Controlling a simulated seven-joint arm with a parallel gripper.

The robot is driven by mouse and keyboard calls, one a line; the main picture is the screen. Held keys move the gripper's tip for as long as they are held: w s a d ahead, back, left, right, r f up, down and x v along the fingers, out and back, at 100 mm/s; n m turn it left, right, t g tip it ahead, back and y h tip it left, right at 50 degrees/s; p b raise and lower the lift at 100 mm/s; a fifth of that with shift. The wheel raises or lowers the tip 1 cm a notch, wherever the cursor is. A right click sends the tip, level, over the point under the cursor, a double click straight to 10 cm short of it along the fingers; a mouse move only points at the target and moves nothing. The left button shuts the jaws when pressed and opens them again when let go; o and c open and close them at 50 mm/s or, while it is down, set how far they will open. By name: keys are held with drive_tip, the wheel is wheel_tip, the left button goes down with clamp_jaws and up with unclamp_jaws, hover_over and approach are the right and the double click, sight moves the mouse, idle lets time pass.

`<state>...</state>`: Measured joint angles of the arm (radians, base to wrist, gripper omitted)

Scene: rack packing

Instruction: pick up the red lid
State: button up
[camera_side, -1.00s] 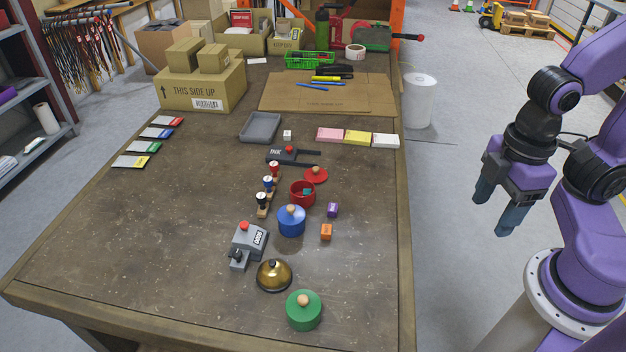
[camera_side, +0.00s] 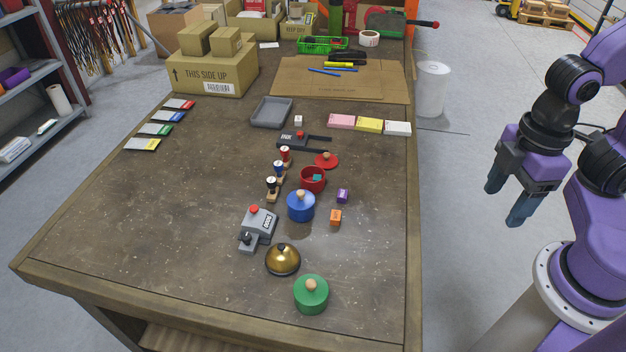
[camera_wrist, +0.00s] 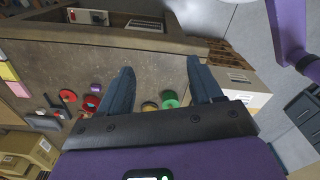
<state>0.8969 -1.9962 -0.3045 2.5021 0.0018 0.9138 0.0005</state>
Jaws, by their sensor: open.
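In the wrist view the red lid (camera_wrist: 96,87) shows small at the left, beside the red pot (camera_wrist: 91,103). My gripper (camera_side: 506,208) is open and empty, off the right side of the table and well away from the lid.
The lidded blue pot (camera_side: 300,207) stands in front of the red pot. A purple block (camera_side: 342,196) and an orange block (camera_side: 336,218) lie to the right. Stamps (camera_side: 279,171) stand left; an ink pad (camera_side: 298,138) lies behind. The bell (camera_side: 283,260) and green pot (camera_side: 311,295) are nearer.

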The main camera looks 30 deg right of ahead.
drive_tip(key=o, duration=0.7)
drive_tip(key=shift+c, duration=0.2)
drive_tip(key=w+a+m, duration=0.3)
drive_tip(key=w+a, duration=0.3)
drive_tip(key=w, duration=0.6)
drive_tip(key=m+t, duration=0.2)
drive_tip(key=m, duration=0.8)
hover_over(327, 154)
drive_tip(key=s, duration=0.3)
wheel_tip(327, 154, down, 9)
drive_tip(key=w+f, duration=0.1)
drive_tip(key=f, duration=0.4)
drive_tip(key=w+f, duration=0.1)
drive_tip(key=f, duration=0.5)
drive_tip(key=w+f, duration=0.1)
drive_tip(key=f, duration=0.4)
drive_tip(key=shift+f, duration=0.3)
